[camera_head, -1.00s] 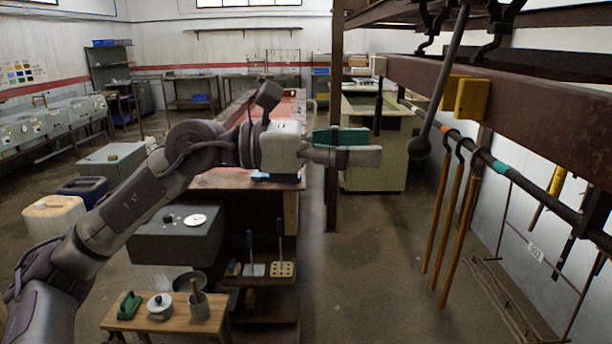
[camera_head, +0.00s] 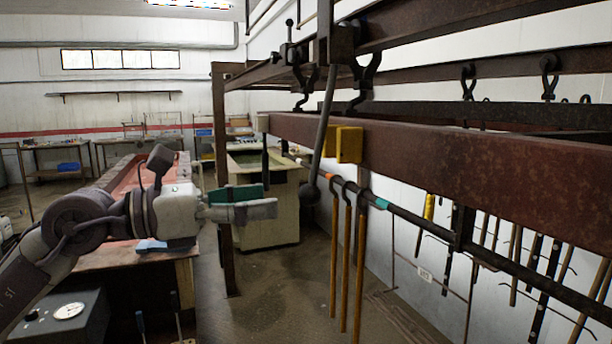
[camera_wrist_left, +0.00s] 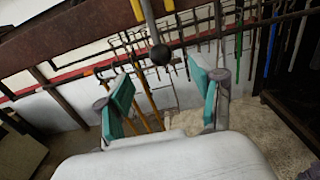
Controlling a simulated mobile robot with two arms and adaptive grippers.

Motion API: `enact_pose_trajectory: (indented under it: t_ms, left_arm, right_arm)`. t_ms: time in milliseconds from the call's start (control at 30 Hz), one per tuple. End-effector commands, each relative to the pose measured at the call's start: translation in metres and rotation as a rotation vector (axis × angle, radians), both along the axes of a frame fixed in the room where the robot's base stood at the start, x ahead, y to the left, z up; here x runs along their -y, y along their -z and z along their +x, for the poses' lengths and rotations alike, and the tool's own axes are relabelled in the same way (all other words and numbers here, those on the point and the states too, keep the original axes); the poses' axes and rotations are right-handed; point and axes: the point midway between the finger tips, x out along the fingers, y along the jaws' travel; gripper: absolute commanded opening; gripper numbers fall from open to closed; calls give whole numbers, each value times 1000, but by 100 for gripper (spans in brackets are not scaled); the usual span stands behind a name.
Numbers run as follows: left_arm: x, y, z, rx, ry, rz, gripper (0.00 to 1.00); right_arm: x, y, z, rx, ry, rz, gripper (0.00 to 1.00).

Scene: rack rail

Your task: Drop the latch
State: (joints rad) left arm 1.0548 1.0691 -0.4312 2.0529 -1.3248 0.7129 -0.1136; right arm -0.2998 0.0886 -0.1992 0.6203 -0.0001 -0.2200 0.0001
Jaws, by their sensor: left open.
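A grey lever with a dark ball end (camera_head: 321,130) hangs from a dark bracket (camera_head: 335,45) on the upper rusty rail; I take it for the latch handle. It hangs steeply, leaning slightly, in front of the lower rusty beam (camera_head: 450,155). Its ball also shows in the left wrist view (camera_wrist_left: 160,54), beyond the fingers. My left gripper (camera_head: 262,200) is open and empty, with green pads, left of the ball and apart from it. In the left wrist view its fingers (camera_wrist_left: 165,105) stand wide apart with nothing between them. My right gripper is not in view.
Yellow blocks (camera_head: 349,145) sit on the lower beam beside the lever. Wooden-handled tools (camera_head: 347,265) hang from a dark rod (camera_head: 450,232) below. A rusty post (camera_head: 222,180) stands behind my gripper. A bench (camera_head: 85,258) is at left; the floor between is clear.

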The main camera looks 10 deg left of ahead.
Motion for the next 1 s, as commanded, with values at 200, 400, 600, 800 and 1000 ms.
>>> enact_pose_trajectory:
  t_ms: [200, 400, 600, 800, 1000]
  left_arm:
    - [31, -5, 19, -1, 4, -1, 67]
    - [53, -3, 34, -1, 4, -1, 67]
    - [63, -1, 42, 1, 1, 0, 67]
    - [66, 0, 44, 0, 1, 0, 67]
    - [66, 0, 44, 1, 1, 1, 58]
  right_arm:
    - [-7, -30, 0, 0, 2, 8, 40]
    - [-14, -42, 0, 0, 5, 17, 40]
    - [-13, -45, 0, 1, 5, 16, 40]
    - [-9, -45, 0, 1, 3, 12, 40]
    - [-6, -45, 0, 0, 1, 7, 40]
